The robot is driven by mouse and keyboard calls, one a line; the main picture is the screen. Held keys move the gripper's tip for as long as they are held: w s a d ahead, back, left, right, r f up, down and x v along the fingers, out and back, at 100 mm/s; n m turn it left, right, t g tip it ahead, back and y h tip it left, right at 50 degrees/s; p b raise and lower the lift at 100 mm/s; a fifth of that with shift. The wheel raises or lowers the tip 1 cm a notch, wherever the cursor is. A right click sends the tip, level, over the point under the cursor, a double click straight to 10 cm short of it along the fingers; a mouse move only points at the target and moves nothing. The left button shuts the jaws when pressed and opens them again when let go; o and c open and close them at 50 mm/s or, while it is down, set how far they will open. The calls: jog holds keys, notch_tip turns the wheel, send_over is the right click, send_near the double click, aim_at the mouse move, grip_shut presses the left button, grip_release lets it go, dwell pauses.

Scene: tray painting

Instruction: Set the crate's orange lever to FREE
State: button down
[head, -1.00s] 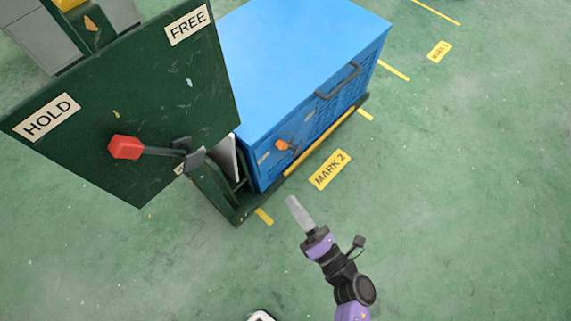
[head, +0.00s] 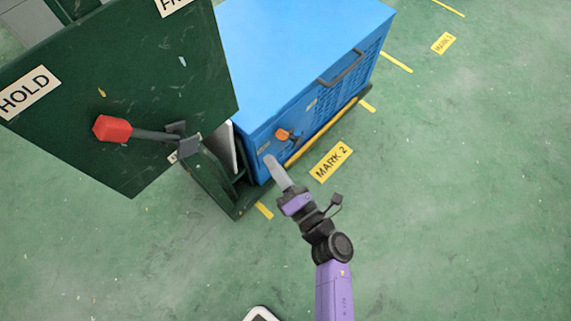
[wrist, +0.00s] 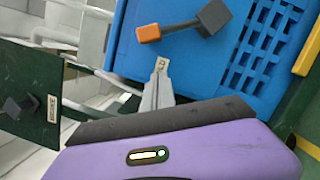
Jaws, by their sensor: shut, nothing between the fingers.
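The blue crate (head: 300,55) stands on a dark green base. Its small orange lever (head: 283,135) is on the side facing me, low near the left corner. In the wrist view the lever's orange tip (wrist: 149,33) points left from a dark pivot block, and a small label (wrist: 161,64) sits just below it, its text too small to read. My gripper (head: 270,160) is shut and empty, its fingertips close to the crate's side, below and left of the lever. In the wrist view the fingertips (wrist: 160,66) are near the label, apart from the lever.
A dark green board (head: 150,85) stands at left with a HOLD sign (head: 27,92), a partly cropped sign and a larger red-knobbed lever (head: 112,129). A yellow bar (head: 328,131) runs along the crate's bottom. The floor (head: 450,200) at right is clear.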

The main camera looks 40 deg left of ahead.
aim_at(285, 135)
jog(key=shift+w+r, duration=0.5)
jog(key=shift+w, duration=0.4)
jog(key=shift+w+r, duration=0.5)
jog(key=shift+w, duration=0.4)
jog(key=shift+r, duration=0.15)
jog(key=w+r+m+p, duration=0.1)
jog(key=p, duration=0.2)
jog(key=w+r+m+h+p, duration=0.1)
jog(key=m+p, duration=0.1)
jog(key=p, duration=0.1)
jog(key=shift+d+r, duration=0.1)
jog(key=shift+r, duration=0.15)
jog(key=w+m+p, duration=0.1)
jog(key=p, duration=0.1)
jog(key=w+r+m+p, duration=0.1)
jog(key=m, duration=0.1)
jog(key=shift+d+h+p, duration=0.1)
jog(key=shift+h+p, duration=0.2)
jog(key=shift+p, duration=0.1)
jog(key=shift+w+m+p, duration=0.7)
jog(key=shift+m+p, duration=0.2)
jog(key=shift+m, duration=0.1)
jog(key=w+m, duration=0.2)
jog(key=m+h+p, duration=0.1)
jog(key=shift+w+d+f+g, duration=0.15)
jog(key=shift+w+f+g, duration=0.15)
jog(key=shift+w, duration=0.5)
